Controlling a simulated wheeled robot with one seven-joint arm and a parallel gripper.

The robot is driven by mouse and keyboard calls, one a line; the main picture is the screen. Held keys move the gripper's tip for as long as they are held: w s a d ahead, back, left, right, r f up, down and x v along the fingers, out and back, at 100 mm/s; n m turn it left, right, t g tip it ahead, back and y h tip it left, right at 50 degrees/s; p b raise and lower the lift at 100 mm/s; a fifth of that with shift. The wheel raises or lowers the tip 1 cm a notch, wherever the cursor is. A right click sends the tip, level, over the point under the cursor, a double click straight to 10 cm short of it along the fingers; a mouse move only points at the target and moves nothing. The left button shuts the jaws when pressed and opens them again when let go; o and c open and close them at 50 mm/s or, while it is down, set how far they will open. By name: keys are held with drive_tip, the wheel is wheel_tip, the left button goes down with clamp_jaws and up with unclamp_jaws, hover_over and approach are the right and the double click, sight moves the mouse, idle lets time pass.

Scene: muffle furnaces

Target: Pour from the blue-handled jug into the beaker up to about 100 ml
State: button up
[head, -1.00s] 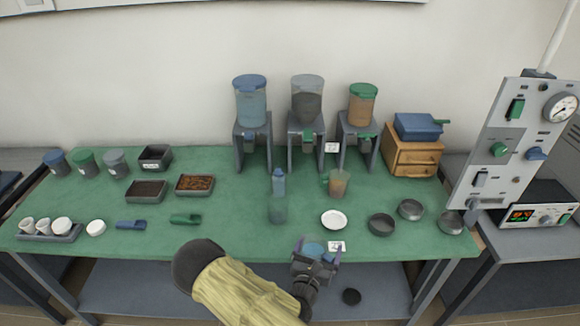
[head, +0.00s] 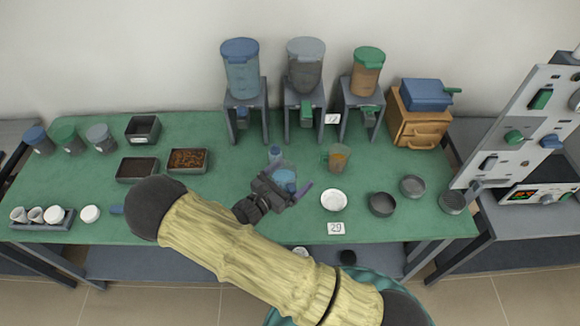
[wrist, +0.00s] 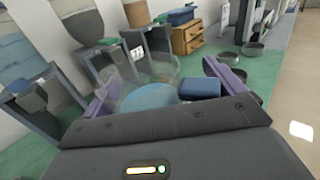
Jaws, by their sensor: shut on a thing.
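My gripper (head: 287,184) is shut on the blue-handled jug (head: 284,175) and holds it over the middle of the green table. In the wrist view, the clear jug (wrist: 140,78) sits between the purple fingers (wrist: 163,82), with pale blue liquid in it. Its blue handle (wrist: 200,88) shows near the right finger. I cannot tell whether the jug is tilted. The beaker is not clearly visible now; my gripper and the jug cover the spot where it stood.
A green-handled jug (head: 337,158) with orange contents stands to the right, near a white dish (head: 333,200) and dark bowls (head: 382,204). Hopper stands (head: 245,115) line the back. Dark trays (head: 137,169) lie left.

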drive_tip(key=shift+s+a, duration=0.1)
drive_tip(key=shift+s, duration=0.15)
drive_tip(key=shift+f, duration=0.1)
drive_tip(key=shift+f+b, duration=1.85)
drive_tip(key=shift+f, duration=0.15)
drive_tip(key=shift+r+p, duration=0.35)
drive_tip(key=shift+p, duration=0.15)
drive_tip(key=shift+r+n+p, duration=0.15)
drive_tip(key=shift+n+p, duration=0.25)
drive_tip(key=shift+n, duration=0.1)
drive_tip(key=shift+s+r+n+g+y+p, duration=0.2)
drive_tip(key=shift+n+g+y+p, duration=0.25)
drive_tip(key=shift+n+p, duration=0.5)
drive_tip(key=shift+f, duration=0.1)
